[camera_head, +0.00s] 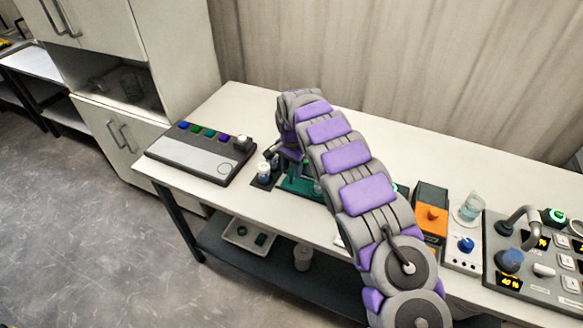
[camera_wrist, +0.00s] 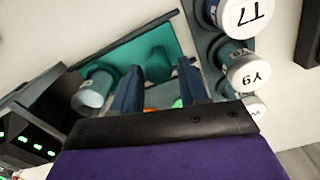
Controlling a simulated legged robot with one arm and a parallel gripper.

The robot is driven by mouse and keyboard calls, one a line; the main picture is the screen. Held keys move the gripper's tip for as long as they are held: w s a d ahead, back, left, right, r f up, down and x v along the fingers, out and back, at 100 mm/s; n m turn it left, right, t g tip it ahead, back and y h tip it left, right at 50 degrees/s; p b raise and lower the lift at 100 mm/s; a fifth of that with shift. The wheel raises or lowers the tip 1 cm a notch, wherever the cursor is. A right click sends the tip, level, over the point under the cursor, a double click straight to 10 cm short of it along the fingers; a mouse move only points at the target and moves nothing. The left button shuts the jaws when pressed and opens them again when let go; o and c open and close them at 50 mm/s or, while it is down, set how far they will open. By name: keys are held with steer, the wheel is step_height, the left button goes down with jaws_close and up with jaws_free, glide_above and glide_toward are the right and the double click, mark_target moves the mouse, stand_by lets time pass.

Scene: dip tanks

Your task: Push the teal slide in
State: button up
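The teal slide (camera_wrist: 120,52) shows in the wrist view as a flat teal plate in a dark frame, with a round teal knob (camera_wrist: 158,66) standing up from it. In the head view a strip of the teal plate (camera_head: 302,187) shows beside my arm, which hides the rest. My gripper (camera_wrist: 158,76) is open, its two dark blue fingers apart with the knob between or just beyond their tips; I cannot tell if they touch it. In the head view my gripper (camera_head: 289,160) is partly hidden by my own arm.
White-capped jars, one marked Y9 (camera_wrist: 246,70), stand in a dark rack right of the plate. A grey cylinder (camera_wrist: 94,90) stands left. In the head view, a button console (camera_head: 200,152) lies left, and an orange box (camera_head: 431,215) and control panel (camera_head: 540,262) right.

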jaws_close()
steer(key=shift+d, duration=0.1)
stand_by(0.3)
steer(key=s+d+p, duration=0.1)
steer(key=d, duration=0.2)
steer(key=s+d+p, duration=0.1)
steer(key=d, duration=0.2)
steer(key=s+d+p, duration=0.1)
steer(key=d, duration=0.2)
steer(key=shift+s+r, duration=0.1)
steer(key=shift+r, duration=0.05)
steer(key=shift+s+d, duration=0.15)
steer(key=shift+d, duration=0.15)
